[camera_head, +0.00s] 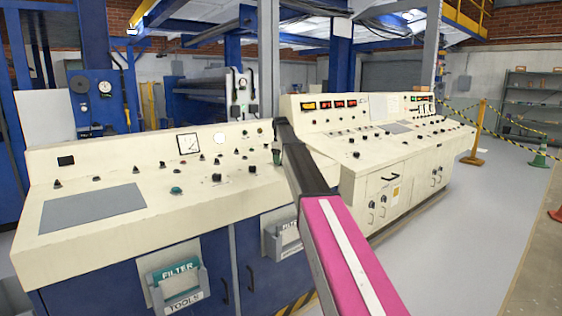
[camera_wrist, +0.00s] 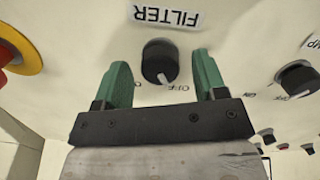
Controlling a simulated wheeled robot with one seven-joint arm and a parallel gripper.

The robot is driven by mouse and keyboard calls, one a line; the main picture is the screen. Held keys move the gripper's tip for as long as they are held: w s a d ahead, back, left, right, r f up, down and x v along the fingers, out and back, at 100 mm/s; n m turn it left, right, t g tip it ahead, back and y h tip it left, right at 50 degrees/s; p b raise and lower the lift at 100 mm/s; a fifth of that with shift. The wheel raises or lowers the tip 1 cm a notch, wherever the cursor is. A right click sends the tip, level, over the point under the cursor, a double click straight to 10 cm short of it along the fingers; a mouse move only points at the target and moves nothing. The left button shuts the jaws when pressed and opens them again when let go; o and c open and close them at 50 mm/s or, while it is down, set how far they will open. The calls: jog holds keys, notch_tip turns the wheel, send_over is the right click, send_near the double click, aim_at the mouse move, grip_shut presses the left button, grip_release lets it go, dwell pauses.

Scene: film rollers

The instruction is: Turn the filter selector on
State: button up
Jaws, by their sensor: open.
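The filter selector (camera_wrist: 160,62) is a round black knob below a white "FILTER" label (camera_wrist: 167,17) in the wrist view. Its white pointer line points down and slightly right in the picture, between two small printed markings that are hard to read. My gripper (camera_wrist: 161,72) is open, with one green finger on each side of the knob and visible gaps to it. In the head view my gripper (camera_head: 277,154) is at the right part of the near cream console (camera_head: 110,165). I cannot make out the filter selector there.
In the wrist view a red button with a yellow collar (camera_wrist: 18,55) is at the left, and another black knob (camera_wrist: 297,78) at the right. A second console (camera_head: 400,150) adjoins on the right in the head view. Grey floor (camera_head: 470,220) is clear beyond it.

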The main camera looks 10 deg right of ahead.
jog(key=shift+f, duration=0.35)
jog(key=shift+c, duration=0.3)
jog(key=c, duration=0.9)
jog(key=shift+o, duration=0.2)
